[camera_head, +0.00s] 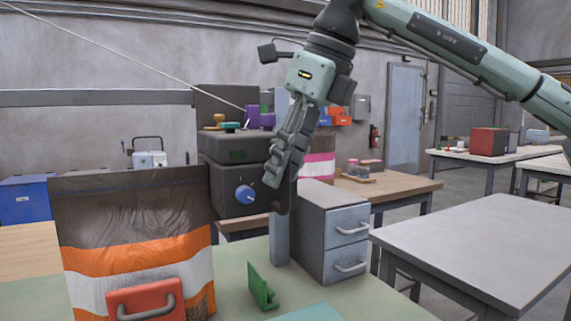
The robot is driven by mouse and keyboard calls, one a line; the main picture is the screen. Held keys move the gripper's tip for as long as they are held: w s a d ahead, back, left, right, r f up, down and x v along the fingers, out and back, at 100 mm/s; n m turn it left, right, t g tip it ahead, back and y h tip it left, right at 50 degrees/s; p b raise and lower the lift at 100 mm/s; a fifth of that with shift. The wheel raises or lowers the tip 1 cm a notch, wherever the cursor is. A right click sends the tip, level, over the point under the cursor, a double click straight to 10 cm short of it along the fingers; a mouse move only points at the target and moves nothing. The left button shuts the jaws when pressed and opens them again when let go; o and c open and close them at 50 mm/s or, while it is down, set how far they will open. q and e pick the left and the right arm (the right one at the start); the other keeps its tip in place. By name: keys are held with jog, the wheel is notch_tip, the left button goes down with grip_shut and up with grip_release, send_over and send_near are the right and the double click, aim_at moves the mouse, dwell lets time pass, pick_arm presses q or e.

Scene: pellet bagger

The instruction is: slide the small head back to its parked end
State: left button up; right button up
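My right gripper (273,181) reaches down from the upper right, in front of the dark box-shaped machine (228,168) with a blue knob (245,194). Its fingers look close together and are seen from the side, so I cannot tell whether they are open or shut. A small dark rounded part (284,203) sits right by the fingertips, at the top of a grey upright post (279,240). It may be the small head; contact with the fingers is unclear. A bag (135,215) with brown, orange and white bands stands left of the machine. My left gripper is out of view.
A red block with a grey handle (146,301) stands before the bag. A green bracket (262,286) stands on the light green tabletop (236,283). A grey drawer unit (345,245) is close on the post's right. A bare grey table (490,235) is at the right.

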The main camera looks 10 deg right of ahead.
jog(key=shift+f, duration=0.1)
grip_shut()
dwell(0.3)
jog(key=shift+a, duration=0.1)
